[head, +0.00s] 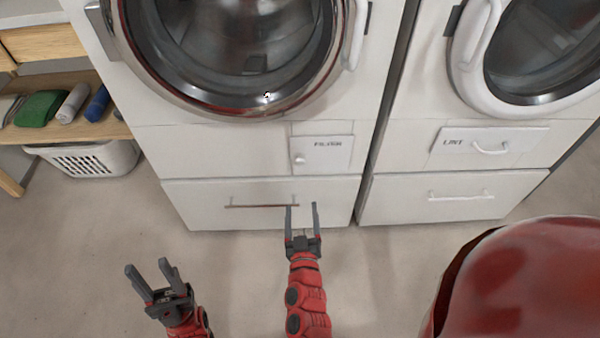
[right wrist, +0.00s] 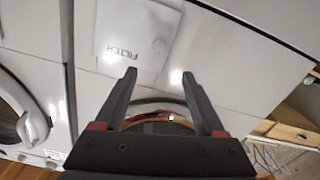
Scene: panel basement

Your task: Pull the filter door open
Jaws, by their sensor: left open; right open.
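The filter door (head: 328,156) is a small white panel with dark lettering, low on the left machine, under its round glass door. It looks closed, nearly flush with the front. A small round white knob (head: 299,159) sits at its left side. In the right wrist view the filter door (right wrist: 122,62) appears upside down, with its knob (right wrist: 159,45) beyond my fingertips. My right gripper (head: 301,207) is open and empty, below the filter door in the head view and apart from the knob. My left gripper (head: 149,270) is open and empty over the floor at lower left.
A drawer with a bar handle (head: 262,206) lies below the filter door. The right machine has a lint panel (head: 490,146) and a drawer handle (head: 460,196). A shelf with rolled towels (head: 72,103) and a white basket (head: 88,160) stand at left. Floor in front is clear.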

